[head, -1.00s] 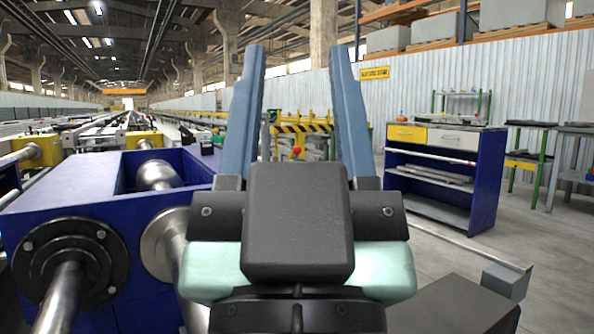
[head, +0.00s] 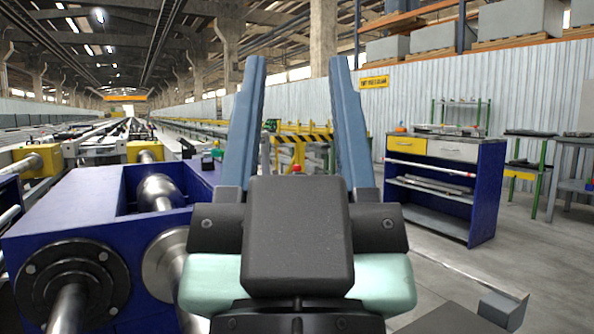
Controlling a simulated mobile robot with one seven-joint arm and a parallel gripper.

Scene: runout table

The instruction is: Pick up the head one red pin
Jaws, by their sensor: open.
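My gripper (head: 297,62) is open and empty. Its two blue-grey fingers point up in the picture with a wide gap between them. A small red tip (head: 296,168) shows low in that gap, just above my gripper's black body. It may be the top of a red pin, but its lower part is hidden and I cannot tell for sure. I cannot tell how far it is from the fingers. It does not appear held.
A blue machine housing (head: 95,205) with steel shafts stands close at left. A yellow-and-black striped barrier (head: 305,138) is behind the gripper. A blue cabinet (head: 472,195) with a yellow drawer stands at right. Grey floor (head: 540,255) is open at right.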

